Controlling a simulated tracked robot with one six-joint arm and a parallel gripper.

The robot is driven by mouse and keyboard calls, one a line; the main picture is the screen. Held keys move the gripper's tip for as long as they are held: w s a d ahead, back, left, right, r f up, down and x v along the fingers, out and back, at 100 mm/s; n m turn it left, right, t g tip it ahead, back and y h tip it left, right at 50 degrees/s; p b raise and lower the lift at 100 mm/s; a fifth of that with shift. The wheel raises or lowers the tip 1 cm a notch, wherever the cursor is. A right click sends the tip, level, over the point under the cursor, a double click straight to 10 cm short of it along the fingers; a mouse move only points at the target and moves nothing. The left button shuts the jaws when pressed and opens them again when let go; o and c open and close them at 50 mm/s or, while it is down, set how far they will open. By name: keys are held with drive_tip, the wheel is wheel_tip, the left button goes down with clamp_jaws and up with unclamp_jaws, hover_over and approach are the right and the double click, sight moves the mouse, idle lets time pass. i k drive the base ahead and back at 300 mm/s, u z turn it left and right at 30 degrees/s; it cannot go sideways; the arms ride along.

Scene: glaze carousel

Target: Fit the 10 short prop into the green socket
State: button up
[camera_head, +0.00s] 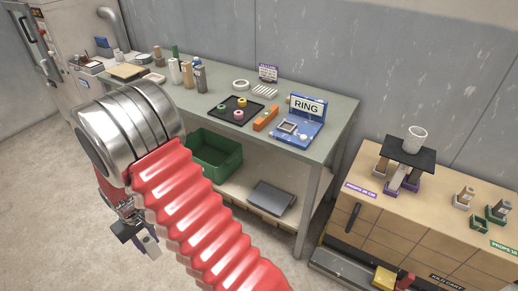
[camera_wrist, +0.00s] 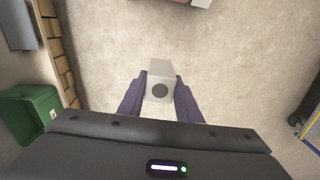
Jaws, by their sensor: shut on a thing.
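My gripper (camera_head: 146,238) hangs low over the floor at the left of the head view, partly hidden by my arm. In the wrist view my gripper (camera_wrist: 160,97) is shut on a pale grey prop (camera_wrist: 160,72) with a dark round spot on its end. The prop (camera_head: 151,246) also shows between the fingers in the head view. A green socket (camera_head: 480,224) that looks empty sits on the wooden cart at the right, far from my gripper. Another green socket (camera_head: 495,219) behind it holds a grey prop (camera_head: 501,208).
The cart top (camera_head: 440,215) also bears a dark plate (camera_head: 405,151) on props in purple sockets, with a white cup (camera_head: 416,139) on it. A workbench (camera_head: 335,125) with pots, a tray and a RING sign stands at the back. The floor between is open.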

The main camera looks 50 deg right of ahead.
sight(422, 229)
drive_tip(key=u, duration=0.05)
drive_tip(key=k, duration=1.55)
drive_tip(key=u, duration=0.2)
drive_tip(key=i, duration=0.2)
drive_tip(key=z, duration=2.6)
